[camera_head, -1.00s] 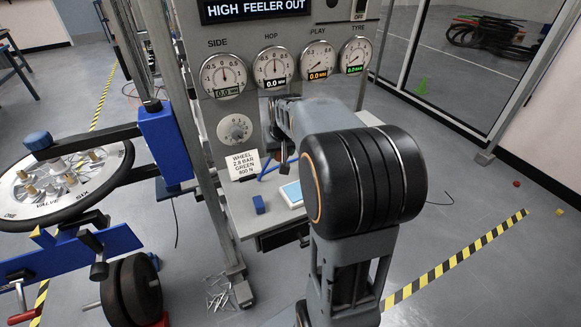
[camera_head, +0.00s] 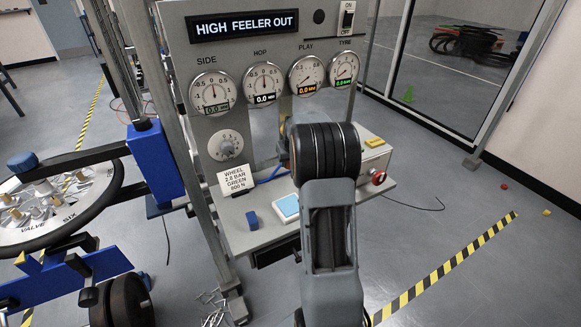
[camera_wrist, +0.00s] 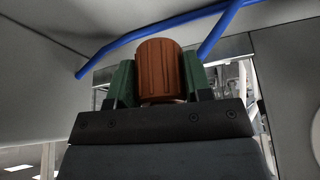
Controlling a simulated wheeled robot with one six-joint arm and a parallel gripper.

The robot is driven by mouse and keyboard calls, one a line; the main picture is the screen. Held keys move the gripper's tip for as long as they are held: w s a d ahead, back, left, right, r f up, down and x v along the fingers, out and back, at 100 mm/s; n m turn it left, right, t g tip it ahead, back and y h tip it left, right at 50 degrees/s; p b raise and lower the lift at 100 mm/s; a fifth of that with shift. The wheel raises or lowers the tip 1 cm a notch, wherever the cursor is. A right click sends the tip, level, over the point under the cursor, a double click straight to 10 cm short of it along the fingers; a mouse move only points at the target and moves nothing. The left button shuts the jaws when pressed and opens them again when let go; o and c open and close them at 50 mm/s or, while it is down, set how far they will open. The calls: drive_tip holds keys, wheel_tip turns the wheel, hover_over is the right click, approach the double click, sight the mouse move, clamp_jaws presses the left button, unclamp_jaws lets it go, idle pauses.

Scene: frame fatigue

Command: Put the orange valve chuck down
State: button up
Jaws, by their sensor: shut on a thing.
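The orange valve chuck (camera_wrist: 161,70) is a ribbed orange-brown cylinder in the wrist view, between the two green fingers of my gripper (camera_wrist: 160,85). My gripper is shut on it. A blue hose (camera_wrist: 150,33) runs behind the chuck; I cannot tell whether it joins the chuck. In the head view my arm hides the gripper and the chuck. The arm reaches over the bench shelf (camera_head: 240,238) in front of the gauge panel (camera_head: 235,142).
A wheel (camera_head: 60,205) lies on a blue stand at left. Grey floor is open at right, beyond a striped line (camera_head: 450,266).

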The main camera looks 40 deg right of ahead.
drive_tip(key=shift+w+d+f, duration=0.15)
drive_tip(key=shift+d+f, duration=0.15)
drive_tip(key=shift+f, duration=1.55)
drive_tip(key=shift+f, duration=0.15)
drive_tip(key=o, duration=1)
